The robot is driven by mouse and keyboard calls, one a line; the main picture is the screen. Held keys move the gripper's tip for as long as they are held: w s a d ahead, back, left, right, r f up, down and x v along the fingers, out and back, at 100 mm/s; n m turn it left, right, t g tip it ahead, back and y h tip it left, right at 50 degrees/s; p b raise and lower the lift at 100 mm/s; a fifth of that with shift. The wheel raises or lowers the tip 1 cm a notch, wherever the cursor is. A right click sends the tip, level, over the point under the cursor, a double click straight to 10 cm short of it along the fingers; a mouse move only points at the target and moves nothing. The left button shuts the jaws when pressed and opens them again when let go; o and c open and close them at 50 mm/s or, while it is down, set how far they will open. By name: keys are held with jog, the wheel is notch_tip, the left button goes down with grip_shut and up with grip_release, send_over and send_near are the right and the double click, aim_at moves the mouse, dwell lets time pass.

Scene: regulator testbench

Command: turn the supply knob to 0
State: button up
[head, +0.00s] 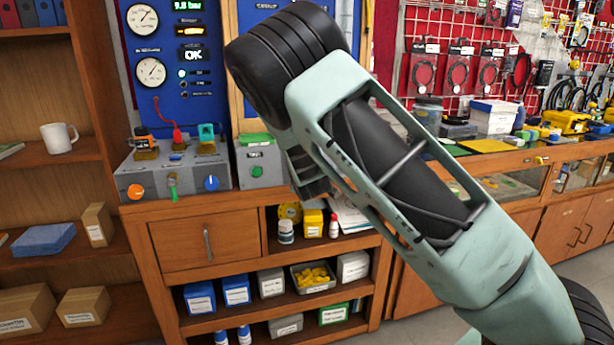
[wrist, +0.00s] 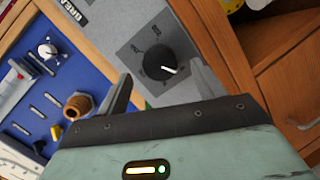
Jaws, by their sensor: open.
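A round black knob (wrist: 160,62) with a white pointer mark sits on a grey panel (wrist: 135,80) in the wrist view. The mark points right and slightly down in the picture. Small scale figures are printed at its upper left, too blurred to read surely. No name for the knob is legible. My gripper (wrist: 160,88) is open, with one finger left of the knob and one to its right; contact cannot be told. In the head view this black knob does not show, and my arm covers the area right of the grey test bench (head: 140,180).
The bench carries an orange knob (head: 136,192), a green lever (head: 172,188) and a blue knob (head: 211,183). A grey box with a green button (head: 256,171) stands beside it. A blue gauge panel (head: 205,110) rises behind. A drawer (head: 205,240) lies below.

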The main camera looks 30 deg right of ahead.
jog(key=v, duration=1.4)
jog(key=shift+p, duration=0.35)
jog(key=s+a+f+m+g+y+p, duration=0.1)
jog(key=s+a+f+g+y+p, duration=0.15)
jog(key=s+a+y, duration=0.4)
jog(key=s+a+f+m+g+y+p, duration=0.15)
jog(key=s+a+g, duration=0.25)
jog(key=a, duration=0.6)
jog(key=s+a+r+g+p, duration=0.1)
jog(key=s+a+r+g, duration=0.1)
jog(key=s, duration=0.5)
jog(key=s+a+r+n+g+p, duration=0.1)
jog(key=s+a+r+g, duration=0.1)
jog(key=s, duration=0.6)
jog(key=s+a+r+n+g+p, duration=0.1)
jog(key=s+a+r+g, duration=0.1)
jog(key=s, duration=0.6)
jog(key=shift+s+a+r+g+h, duration=0.3)
jog(key=shift+a+r, duration=0.25)
jog(key=shift+r, duration=0.25)
jog(key=shift+w+a, duration=0.1)
jog(key=shift+w, duration=0.05)
